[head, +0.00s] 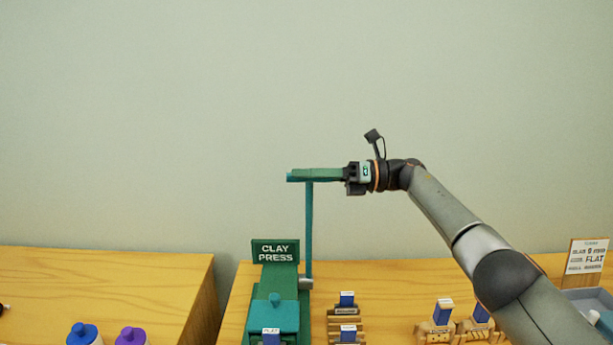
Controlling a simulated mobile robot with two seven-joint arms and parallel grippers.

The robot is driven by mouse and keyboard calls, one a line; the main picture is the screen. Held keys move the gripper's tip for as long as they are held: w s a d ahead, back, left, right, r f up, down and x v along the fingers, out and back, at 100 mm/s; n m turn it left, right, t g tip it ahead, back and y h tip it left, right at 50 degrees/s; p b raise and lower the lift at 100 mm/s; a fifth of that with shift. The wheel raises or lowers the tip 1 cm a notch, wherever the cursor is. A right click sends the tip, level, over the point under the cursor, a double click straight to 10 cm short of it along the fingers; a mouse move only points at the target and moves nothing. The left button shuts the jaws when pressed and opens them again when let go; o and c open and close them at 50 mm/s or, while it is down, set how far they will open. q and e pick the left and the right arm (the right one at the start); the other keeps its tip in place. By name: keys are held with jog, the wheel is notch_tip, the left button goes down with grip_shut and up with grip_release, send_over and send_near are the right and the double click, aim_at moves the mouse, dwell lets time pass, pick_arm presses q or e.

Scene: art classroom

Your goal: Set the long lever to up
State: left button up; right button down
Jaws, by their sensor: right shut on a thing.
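The clay press (275,305) is a green machine on the wooden table, with a sign reading CLAY PRESS. Its long lever (309,235) is a thin teal rod that rises upright from a grey pivot at the right side of the press. A green crossbar handle (310,175) tops the rod and runs sideways. My right gripper (349,175) comes in from the right and is shut on the right end of this handle. The exact finger contact is hard to make out. My left gripper is out of view.
Small wooden stands with blue-and-white blocks (347,300) are right of the press, with more (444,313) farther right. A sign (587,257) and grey tray (590,297) are at the right edge. Blue (84,335) and purple (131,337) capped bottles are lower left. A gap separates the tables.

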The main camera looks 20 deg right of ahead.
jog(key=shift+f, duration=0.55)
jog(key=c, duration=0.9)
grip_release()
jog(key=shift+w, duration=0.1)
jog(key=shift+o, duration=0.9)
jog(key=shift+r, duration=0.2)
jog(key=b+v, duration=0.2)
jog(key=v, duration=1)
jog(key=shift+d, duration=0.25)
